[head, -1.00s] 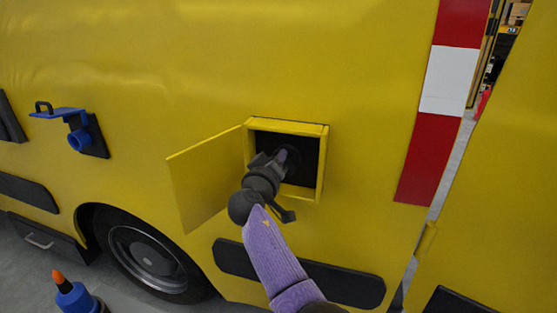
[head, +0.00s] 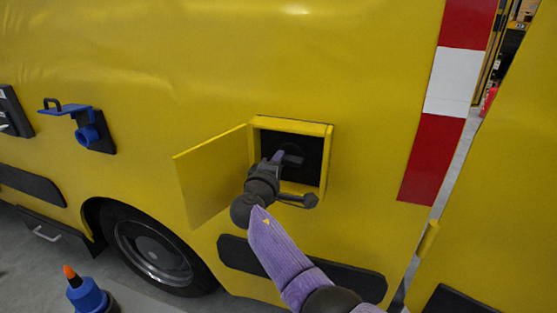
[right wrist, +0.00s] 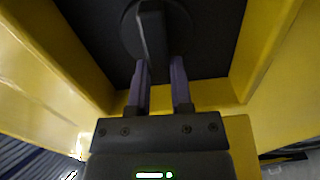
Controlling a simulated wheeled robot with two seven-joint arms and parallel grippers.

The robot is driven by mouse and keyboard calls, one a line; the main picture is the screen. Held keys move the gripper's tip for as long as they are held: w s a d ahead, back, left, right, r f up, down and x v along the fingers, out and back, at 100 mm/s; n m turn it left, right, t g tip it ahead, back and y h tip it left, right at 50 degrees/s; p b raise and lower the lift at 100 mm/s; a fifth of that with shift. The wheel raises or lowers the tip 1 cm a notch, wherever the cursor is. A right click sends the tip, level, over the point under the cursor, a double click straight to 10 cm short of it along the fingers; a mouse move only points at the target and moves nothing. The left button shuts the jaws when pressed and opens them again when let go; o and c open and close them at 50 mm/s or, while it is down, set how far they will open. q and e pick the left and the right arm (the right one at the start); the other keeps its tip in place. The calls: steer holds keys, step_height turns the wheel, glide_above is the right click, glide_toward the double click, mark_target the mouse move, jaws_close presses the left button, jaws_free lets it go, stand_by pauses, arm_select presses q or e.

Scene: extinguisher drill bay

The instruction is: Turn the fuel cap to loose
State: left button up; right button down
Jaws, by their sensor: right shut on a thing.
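The fuel cap (head: 292,155) is a dark round cap inside the open yellow fuel compartment (head: 291,124) on the side of the yellow vehicle. Its flap (head: 211,178) stands open to the left. In the right wrist view the cap (right wrist: 129,30) shows as a dark disc with a raised bar handle across its middle. My right gripper (head: 279,157) reaches into the compartment. Its two purple fingers (right wrist: 159,75) are shut on the handle, one on each side. In the head view my gripper hides part of the cap. My left gripper is not in view.
The compartment's yellow walls stand close around my right gripper. A blue bracket (head: 88,132) sticks out of the vehicle's side at the left. A blue thing with an orange tip (head: 87,295) stands at the lower left. A wheel (head: 152,248) is below the flap.

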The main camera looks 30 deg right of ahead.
steer(key=shift+f+n, duration=0.15)
steer(key=shift+n, duration=0.35)
steer(key=c, duration=0.5)
jaws_free()
steer(key=p+v, duration=0.2)
steer(key=v, duration=0.8)
